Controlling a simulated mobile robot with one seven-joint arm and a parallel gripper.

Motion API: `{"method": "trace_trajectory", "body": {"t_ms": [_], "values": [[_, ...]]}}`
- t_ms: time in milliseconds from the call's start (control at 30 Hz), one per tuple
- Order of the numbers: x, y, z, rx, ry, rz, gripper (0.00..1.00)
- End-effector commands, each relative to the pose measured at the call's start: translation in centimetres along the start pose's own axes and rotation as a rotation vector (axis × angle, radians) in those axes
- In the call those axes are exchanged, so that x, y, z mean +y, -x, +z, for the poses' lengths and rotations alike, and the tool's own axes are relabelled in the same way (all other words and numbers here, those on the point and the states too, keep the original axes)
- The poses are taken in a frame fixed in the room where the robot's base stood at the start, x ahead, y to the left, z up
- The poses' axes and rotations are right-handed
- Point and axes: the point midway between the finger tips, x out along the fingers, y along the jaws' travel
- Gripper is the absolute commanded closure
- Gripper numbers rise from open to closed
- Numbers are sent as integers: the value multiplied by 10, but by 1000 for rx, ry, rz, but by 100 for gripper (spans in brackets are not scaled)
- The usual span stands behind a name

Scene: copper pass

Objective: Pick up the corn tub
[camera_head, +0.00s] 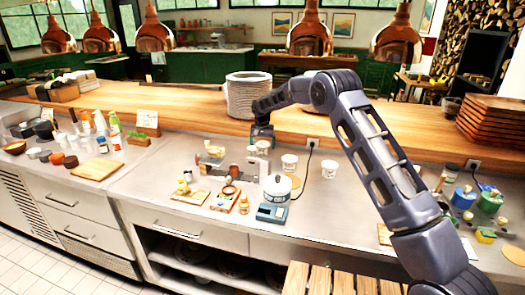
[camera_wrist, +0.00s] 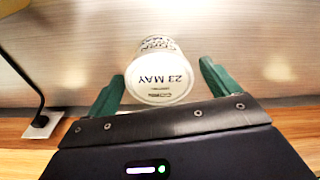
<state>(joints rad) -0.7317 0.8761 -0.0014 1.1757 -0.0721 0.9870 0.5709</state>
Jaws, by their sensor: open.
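A white tub with a pale lid marked "23 MAY" (camera_wrist: 162,78) lies between the two green fingers of my gripper (camera_wrist: 162,92) in the wrist view. The name print on the lid is too small to read surely, so I cannot confirm that it is the corn tub. The fingers are open, one on each side, with visible gaps to the tub. In the head view my gripper (camera_head: 262,143) points down at the back of the steel counter, over a white tub (camera_head: 263,147) partly hidden by it. Two similar white tubs (camera_head: 289,162) (camera_head: 329,168) stand to the right.
A wooden ledge (camera_head: 190,112) with a stack of plates (camera_head: 247,97) runs behind the counter. A wall socket (camera_head: 312,143) with a cable is right of my gripper.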

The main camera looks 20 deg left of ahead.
Motion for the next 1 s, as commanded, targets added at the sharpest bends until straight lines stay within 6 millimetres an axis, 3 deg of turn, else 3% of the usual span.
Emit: {"method": "trace_trajectory", "body": {"t_ms": [200, 400, 433, 667, 1000], "values": [[0, -25, 1, 0, 0, 0, 12], [0, -26, 1, 0, 0, 0, 12], [0, -26, 1, 0, 0, 0, 14], [0, -26, 1, 0, 0, 0, 59], [0, -20, 0, 2, 0, -1, 60]]}}
